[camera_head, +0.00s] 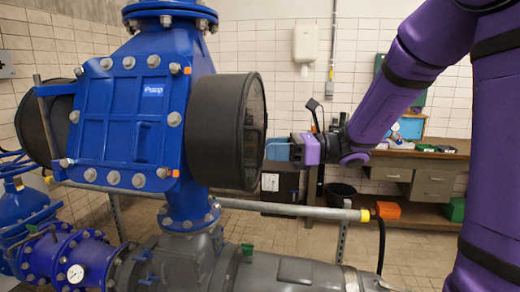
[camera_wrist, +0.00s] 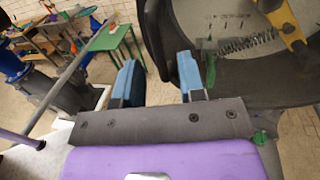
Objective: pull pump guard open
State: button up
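The black drum-shaped guard (camera_head: 225,132) with a mesh-like round face sticks out from the right side of the blue pump body (camera_head: 125,120). My gripper (camera_head: 277,150) is just right of that face, at its lower half, with its blue fingers pointing left at it. In the wrist view my gripper (camera_wrist: 158,62) has its two blue fingers apart. The black rim of the guard (camera_wrist: 160,35) shows beyond and between the fingertips. I cannot tell whether they touch it. A thin pale line by the fingers may be a handle, too small to tell.
A horizontal grey rail (camera_head: 290,210) runs below the guard. Grey pipework (camera_head: 290,272) lies under it. A workbench (camera_head: 425,170) stands at the back right, with an orange box (camera_head: 387,210) on its shelf. In the wrist view a spring (camera_wrist: 250,43) and yellow lever (camera_wrist: 284,22) show at the guard.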

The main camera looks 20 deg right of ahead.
aim_at(260, 149)
jog(key=shift+x, duration=1.8)
grip_shut()
